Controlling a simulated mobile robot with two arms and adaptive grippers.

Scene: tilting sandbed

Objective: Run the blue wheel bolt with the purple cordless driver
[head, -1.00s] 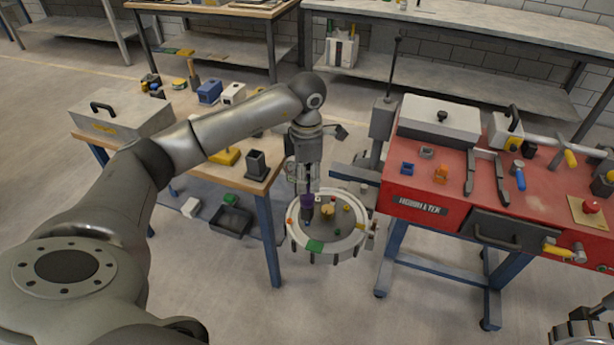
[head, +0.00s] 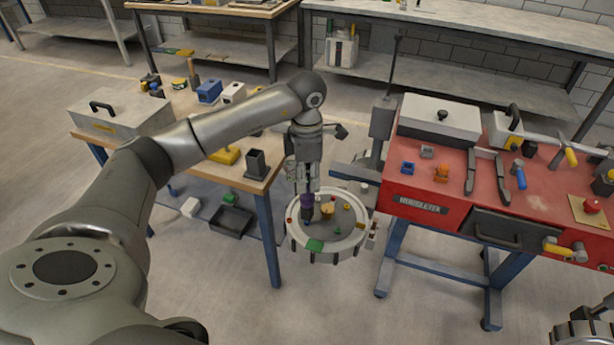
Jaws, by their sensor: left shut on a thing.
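My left gripper (head: 306,184) is shut on the purple cordless driver (head: 307,202). The driver points down over the left part of a round pale wheel-like bed (head: 350,245) with small coloured pieces on it. The driver's dark lower end reaches close to the bed's surface; I cannot tell whether it touches a bolt. A small bluish spot shows at the driver's tip, but it is too small and too covered to be sure it is the blue wheel bolt. Part of my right gripper (head: 585,332) shows at the bottom right corner; its fingers are not clear.
A red workbench (head: 450,190) with a blue block, pliers and a hammer stands right of the bed. A wooden table (head: 200,150) with a grey toolbox (head: 120,112) and small parts is at left. A dark tray (head: 231,222) lies below the table. The floor in front is clear.

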